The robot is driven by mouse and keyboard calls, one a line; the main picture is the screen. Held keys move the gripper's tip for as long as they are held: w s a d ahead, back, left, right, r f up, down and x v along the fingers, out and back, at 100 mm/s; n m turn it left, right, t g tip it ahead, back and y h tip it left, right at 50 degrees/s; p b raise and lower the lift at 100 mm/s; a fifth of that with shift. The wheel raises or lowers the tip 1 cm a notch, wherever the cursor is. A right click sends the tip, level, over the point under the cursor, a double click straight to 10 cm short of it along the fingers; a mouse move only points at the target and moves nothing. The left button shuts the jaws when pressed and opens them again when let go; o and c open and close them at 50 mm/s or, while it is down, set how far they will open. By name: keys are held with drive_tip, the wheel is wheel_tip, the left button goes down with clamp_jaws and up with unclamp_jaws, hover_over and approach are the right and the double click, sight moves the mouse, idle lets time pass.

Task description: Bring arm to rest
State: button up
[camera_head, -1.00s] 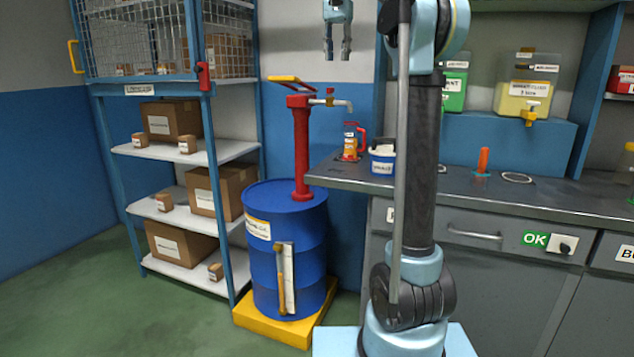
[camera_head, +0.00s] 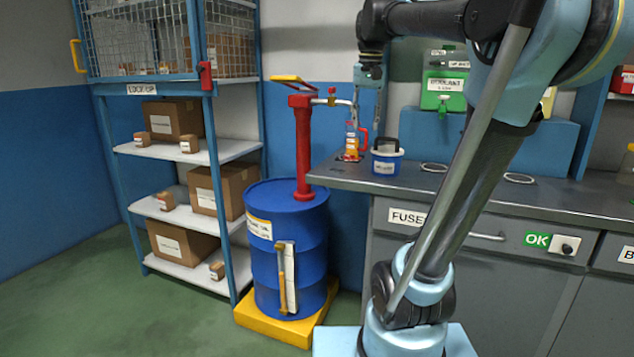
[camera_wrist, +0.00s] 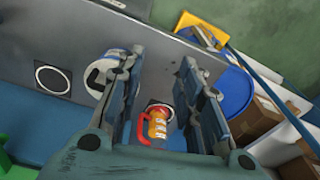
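My gripper (camera_head: 367,122) hangs with its fingers pointing down above the left end of the workbench (camera_head: 325,172). In the wrist view its two fingers (camera_wrist: 165,100) are spread apart with nothing held between them. A small orange jug with a red handle (camera_head: 351,143) stands on the bench close by the fingertips. In the wrist view the jug (camera_wrist: 156,128) shows beyond the gap between the fingers. A blue and white tub with a dark handle (camera_head: 386,158) stands just right of the jug. My arm's links cover part of the bench.
A blue drum (camera_head: 287,245) with a red pump (camera_head: 301,150) stands on a yellow base left of the bench. A shelf rack (camera_head: 226,150) holds boxes at far left. A green coolant container (camera_head: 443,90) stands on the raised blue ledge. The green floor at lower left is clear.

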drive_tip(key=s+d+f, duration=0.1)
drive_tip(key=s+f, duration=0.6)
drive_tip(key=f, duration=0.4)
drive_tip(key=s+d+f+n, duration=0.1)
drive_tip(key=s+d+f, duration=0.1)
drive_tip(key=s+f, duration=0.4)
drive_tip(key=s+d+f+n+t, duration=0.1)
drive_tip(key=s+f, duration=0.6)
drive_tip(key=f, duration=1)
drive_tip(key=shift+s+d, duration=0.35)
drive_tip(key=shift+d, duration=0.1)
